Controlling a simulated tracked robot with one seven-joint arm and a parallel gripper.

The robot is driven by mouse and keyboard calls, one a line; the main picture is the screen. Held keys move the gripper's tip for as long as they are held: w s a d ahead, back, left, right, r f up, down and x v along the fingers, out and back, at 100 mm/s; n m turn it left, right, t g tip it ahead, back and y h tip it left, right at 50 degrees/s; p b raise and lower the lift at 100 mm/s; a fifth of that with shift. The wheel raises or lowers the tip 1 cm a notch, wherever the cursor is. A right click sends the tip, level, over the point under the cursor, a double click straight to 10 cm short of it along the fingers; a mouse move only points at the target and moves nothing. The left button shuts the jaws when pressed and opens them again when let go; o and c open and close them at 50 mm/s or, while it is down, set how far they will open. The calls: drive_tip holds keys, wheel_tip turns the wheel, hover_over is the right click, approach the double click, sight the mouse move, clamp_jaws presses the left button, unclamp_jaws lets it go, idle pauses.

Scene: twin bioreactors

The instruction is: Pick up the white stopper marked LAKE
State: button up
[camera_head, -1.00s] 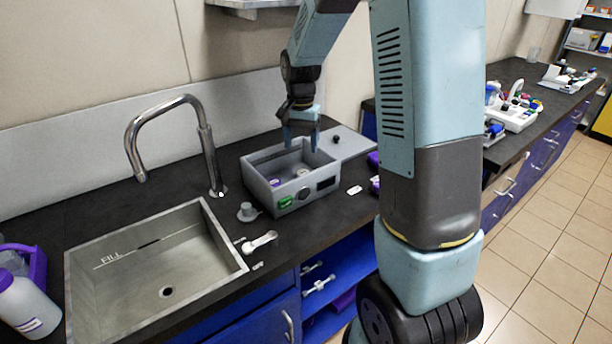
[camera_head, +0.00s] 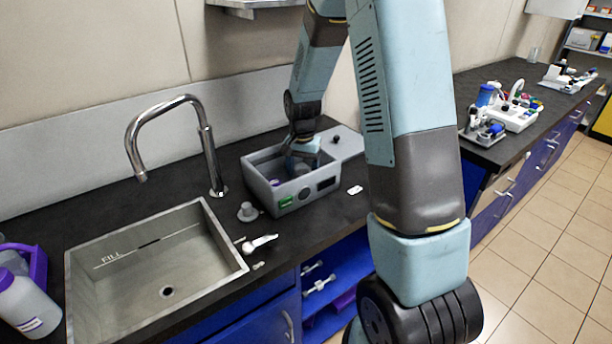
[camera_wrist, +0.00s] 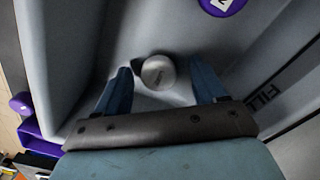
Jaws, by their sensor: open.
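In the head view my gripper (camera_head: 302,163) reaches down inside the box, and the stopper is hidden there. A purple cap (camera_wrist: 222,5) with a white mark lies in the box at the top of the wrist view.
The box walls (camera_wrist: 45,60) stand close around my gripper. The sink (camera_head: 150,262) and tap (camera_head: 205,150) are farther left. A white tag (camera_head: 355,190) lies to the right.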

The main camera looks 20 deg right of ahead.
drive_tip(key=shift+c, duration=0.3)
drive_tip(key=c, duration=1.1)
drive_tip(key=shift+o, duration=0.2)
drive_tip(key=shift+r, duration=0.1)
